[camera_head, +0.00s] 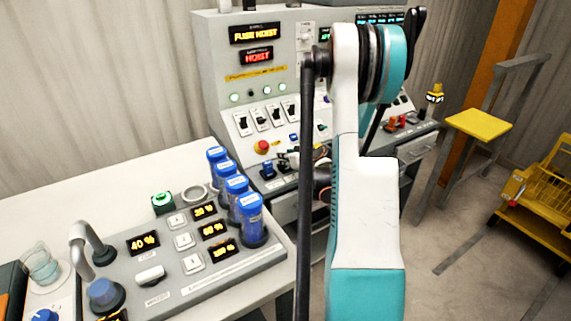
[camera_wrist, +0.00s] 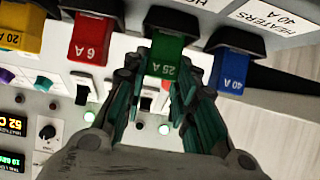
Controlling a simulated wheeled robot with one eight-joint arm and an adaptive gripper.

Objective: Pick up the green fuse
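The green fuse (camera_wrist: 165,58), marked 25 A, sits in a dark holder on the panel, at the top middle of the wrist view. My gripper (camera_wrist: 159,84) is open, its teal-padded fingers to the left and right of the fuse's lower end. A gap shows between the fingers, and I cannot tell whether either one touches the fuse. In the head view my arm hides the gripper and the green fuse.
A red 6 A fuse (camera_wrist: 91,40) is close on the left and a blue 40 A fuse (camera_wrist: 231,72) close on the right. A yellow 20 A fuse (camera_wrist: 20,30) is farther left. Switches and lit lamps lie below. Blue-capped cylinders (camera_head: 250,215) stand on the bench.

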